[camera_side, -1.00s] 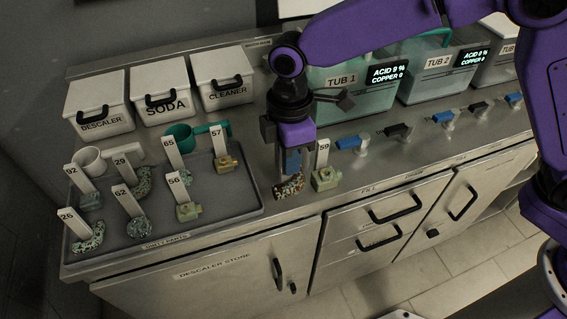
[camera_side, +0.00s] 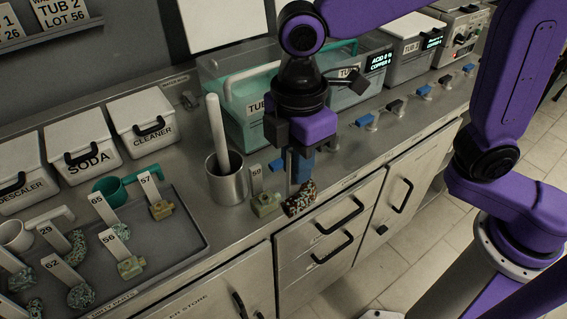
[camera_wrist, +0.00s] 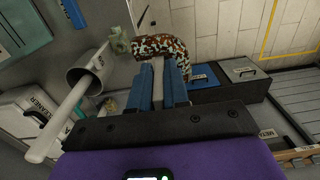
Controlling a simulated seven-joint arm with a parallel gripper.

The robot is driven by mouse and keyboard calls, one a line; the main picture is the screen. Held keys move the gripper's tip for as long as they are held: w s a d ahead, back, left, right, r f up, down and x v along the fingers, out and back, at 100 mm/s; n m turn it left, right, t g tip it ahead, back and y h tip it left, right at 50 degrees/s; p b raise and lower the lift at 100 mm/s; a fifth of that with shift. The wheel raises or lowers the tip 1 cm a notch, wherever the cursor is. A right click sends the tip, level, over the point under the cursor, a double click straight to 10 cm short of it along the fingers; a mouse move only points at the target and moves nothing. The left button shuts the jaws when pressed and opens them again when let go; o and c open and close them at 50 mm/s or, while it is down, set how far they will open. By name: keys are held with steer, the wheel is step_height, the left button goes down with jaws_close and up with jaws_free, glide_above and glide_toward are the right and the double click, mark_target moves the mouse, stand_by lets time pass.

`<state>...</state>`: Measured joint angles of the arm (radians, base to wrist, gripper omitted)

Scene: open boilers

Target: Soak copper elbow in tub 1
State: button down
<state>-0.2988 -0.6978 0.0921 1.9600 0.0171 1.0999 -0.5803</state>
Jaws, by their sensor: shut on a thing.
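The copper elbow (camera_side: 299,200), a curved pipe piece mottled brown, white and teal, is held in my gripper (camera_side: 300,170) above the counter's front edge. The wrist view shows the elbow (camera_wrist: 160,45) at the tips of the blue fingers (camera_wrist: 158,80), with a pale tag between them. Tub 1 (camera_side: 238,108), a clear tub of teal liquid with a pale handle, stands behind and left of my gripper. My arm hides part of its label. The elbow is outside the tub.
A fitting tagged 59 (camera_side: 266,203) and a metal cup (camera_side: 229,182) with a white rod stand left of my gripper. A grey tray (camera_side: 185,238) holds several tagged parts. Lidded boxes (camera_side: 82,150) stand behind it. Blue and black valve levers (camera_side: 394,106) line the counter at right.

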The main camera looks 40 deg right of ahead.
steer(key=shift+r, duration=4.2)
steer(key=w+d+r+m, duration=0.15)
steer(key=w+d, duration=0.25)
steer(key=w, duration=0.8)
steer(key=w+d+r+m, duration=0.1)
steer(key=w+d+m, duration=0.25)
steer(key=w, duration=0.85)
steer(key=w+d+f, duration=0.2)
steer(key=w+d, duration=0.5)
steer(key=d, duration=0.4)
steer(key=shift+m, duration=0.4)
steer(key=shift+a+f, duration=0.15)
steer(key=shift+f, duration=4.2)
steer(key=shift+a+f, duration=0.15)
steer(key=shift+f, duration=4.15)
